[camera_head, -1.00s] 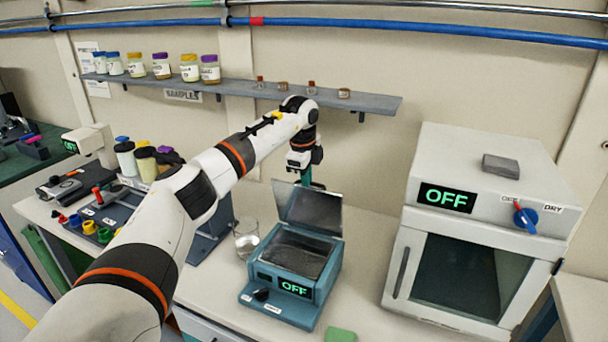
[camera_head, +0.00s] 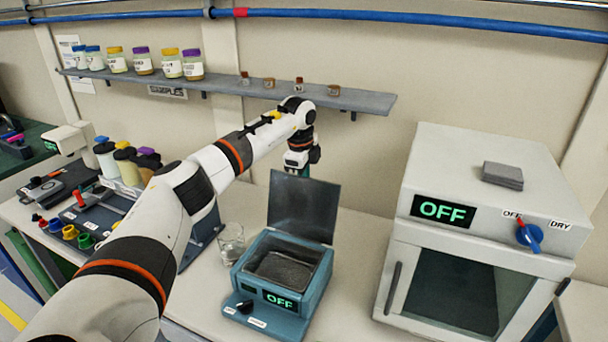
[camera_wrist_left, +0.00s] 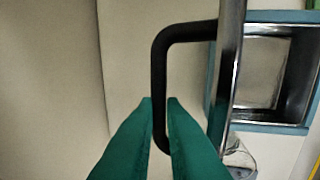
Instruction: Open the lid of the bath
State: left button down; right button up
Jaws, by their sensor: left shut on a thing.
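The bath (camera_head: 283,272) is a teal box with a dark, open basin on the bench, its green display reading OFF. Its dark lid (camera_head: 303,207) stands raised at the back edge, roughly upright. My left gripper (camera_head: 304,172) is behind the lid, mostly hidden by it in the head view. In the left wrist view the green fingers (camera_wrist_left: 160,102) are shut on the black bar handle (camera_wrist_left: 158,75) of the lid (camera_wrist_left: 229,75), which shows edge-on. The open bath (camera_wrist_left: 270,75) lies to its right. My right gripper is not in view.
A glass beaker (camera_head: 231,243) stands left of the bath. A white oven (camera_head: 480,230) with an OFF display is to the right. A shelf (camera_head: 225,88) with jars and small samples runs along the wall above. Several bottles (camera_head: 127,165) stand at the left.

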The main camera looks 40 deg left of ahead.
pick_arm(q)
jog(key=shift+s+d+f, duration=0.1)
jog(key=shift+f, duration=0.2)
jog(key=c, duration=1.6)
grip_release()
jog(key=shift+o, duration=0.5)
jog(key=shift+w+f, duration=0.1)
jog(key=shift+w, duration=0.3)
jog(key=shift+s+r, duration=0.2)
jog(key=shift+r, duration=0.4)
jog(key=b+v, duration=0.2)
jog(key=v, duration=0.8)
jog(key=shift+r, duration=0.4)
jog(key=shift+w, duration=0.15)
